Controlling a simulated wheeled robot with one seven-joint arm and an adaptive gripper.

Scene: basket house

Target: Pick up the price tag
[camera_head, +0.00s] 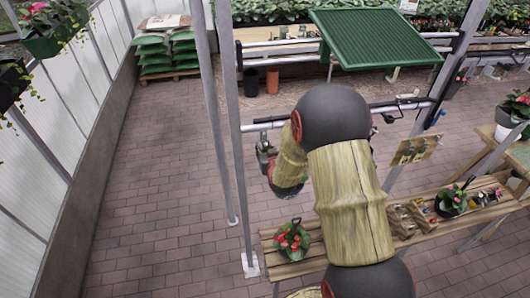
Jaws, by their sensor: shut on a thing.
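My arm reaches up from the bottom and bends back down at the elbow, and its wrist hangs above the paved floor left of the wooden bench. My gripper (264,150) shows small and dark just left of the forearm, apart from the bench. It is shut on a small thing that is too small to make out. I cannot make out a price tag for certain.
The slatted wooden bench (285,268) holds a red-flowered plant (292,240), a wooden tray (402,222) and another potted plant (452,200). Metal posts (238,150) stand at left. The left floor is clear.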

